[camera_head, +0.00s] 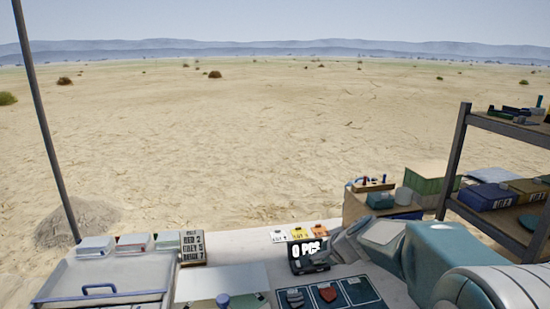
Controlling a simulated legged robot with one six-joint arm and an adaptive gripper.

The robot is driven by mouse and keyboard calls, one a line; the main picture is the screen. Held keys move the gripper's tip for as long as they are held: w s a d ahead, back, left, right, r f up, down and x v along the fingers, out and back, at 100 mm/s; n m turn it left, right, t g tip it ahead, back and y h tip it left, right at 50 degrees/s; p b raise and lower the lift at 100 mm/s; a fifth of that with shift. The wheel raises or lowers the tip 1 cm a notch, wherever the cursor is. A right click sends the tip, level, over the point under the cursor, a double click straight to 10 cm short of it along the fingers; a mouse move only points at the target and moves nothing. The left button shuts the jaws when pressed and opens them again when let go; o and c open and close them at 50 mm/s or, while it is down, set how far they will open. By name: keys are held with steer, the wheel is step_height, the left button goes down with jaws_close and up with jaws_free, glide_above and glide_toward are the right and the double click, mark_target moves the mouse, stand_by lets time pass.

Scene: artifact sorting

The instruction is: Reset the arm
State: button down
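My white and teal arm comes in from the lower right and reaches left over the white table (240,243). My gripper (340,248) is at its grey end, low over the table beside a dark display (308,254) reading "0 PCS". The fingers are small and unclear, so I cannot tell whether they are open or shut, or whether they hold anything. In front of the display lie dark mats (357,290). A grey piece (295,297) and a red piece (327,293) lie on them.
A grey case with a blue handle (100,290) sits at the left, near a count sign (193,247). White, yellow and orange tags (300,233) stand behind the display. Crates (430,183) and a metal shelf (462,140) stand at right. A pole (45,120) rises at left.

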steer(key=s+r+n+g+h, duration=0.1)
steer(key=s+r+n, duration=0.2)
steer(key=s, duration=0.5)
steer(key=s+r+n, duration=0.3)
steer(key=s, duration=0.4)
steer(key=s+d+n+h, duration=0.2)
steer(key=s+n, duration=0.1)
steer(key=s, duration=0.5)
steer(key=s+d+f+n+h, duration=0.1)
steer(key=s+d+n, duration=0.1)
steer(key=s, duration=0.6)
steer(key=shift+s+d+f+n+g+h, duration=0.15)
steer(key=shift+s+d+n+g+h, duration=0.15)
steer(key=shift+s+d+n+h, duration=0.15)
